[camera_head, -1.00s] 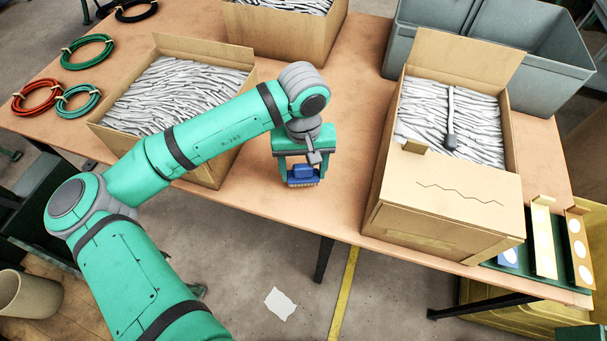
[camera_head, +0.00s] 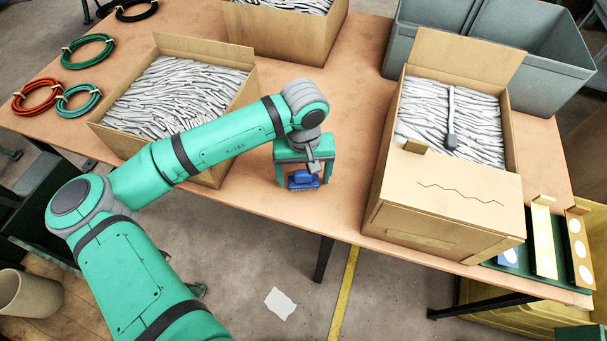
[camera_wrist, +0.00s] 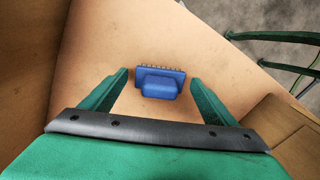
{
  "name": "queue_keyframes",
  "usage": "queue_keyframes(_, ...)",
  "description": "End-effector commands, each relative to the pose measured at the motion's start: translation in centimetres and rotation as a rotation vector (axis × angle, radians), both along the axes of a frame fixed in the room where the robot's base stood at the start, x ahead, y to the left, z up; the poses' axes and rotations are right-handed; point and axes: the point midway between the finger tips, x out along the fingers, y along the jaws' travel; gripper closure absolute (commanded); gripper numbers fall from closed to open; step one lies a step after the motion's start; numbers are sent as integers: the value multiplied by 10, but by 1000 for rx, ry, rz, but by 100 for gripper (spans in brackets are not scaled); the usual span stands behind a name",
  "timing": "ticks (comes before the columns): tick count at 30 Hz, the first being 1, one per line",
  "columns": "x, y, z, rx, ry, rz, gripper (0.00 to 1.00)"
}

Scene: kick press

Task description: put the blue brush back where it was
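The blue brush (camera_head: 303,180) is at the near edge of the table, between two open cardboard boxes. My gripper (camera_head: 305,184) points down over it, with one finger on each side. In the wrist view the brush (camera_wrist: 160,83) shows its blue back and a row of bristles on its far side. It sits between the fingertips of my gripper (camera_wrist: 160,76), with a narrow gap on each side. The gripper looks open. The frames do not clearly show whether the brush rests fully on the tabletop.
The right box (camera_head: 440,215) and left box (camera_head: 195,45), full of grey pieces, flank my gripper. Another box (camera_head: 285,30) and grey bins (camera_head: 535,60) stand behind. Cable coils (camera_head: 87,50) lie at left. The tabletop (camera_head: 340,110) between the boxes is clear.

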Motion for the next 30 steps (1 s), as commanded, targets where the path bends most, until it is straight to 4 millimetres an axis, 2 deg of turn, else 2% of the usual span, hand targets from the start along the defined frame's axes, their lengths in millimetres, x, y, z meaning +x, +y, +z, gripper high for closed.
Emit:
queue_keyframes(5, 0, 0, 3, 1, -1, 0, 19)
queue_keyframes(8, 0, 0, 12, -1, -1, -1, 19)
queue_keyframes(21, 0, -1, 95, 0, -2, -1, 19)
queue_keyframes(25, 0, 0, 111, 0, -1, -1, 19)
queue_keyframes(30, 0, 0, 122, 0, -1, 0, 19)
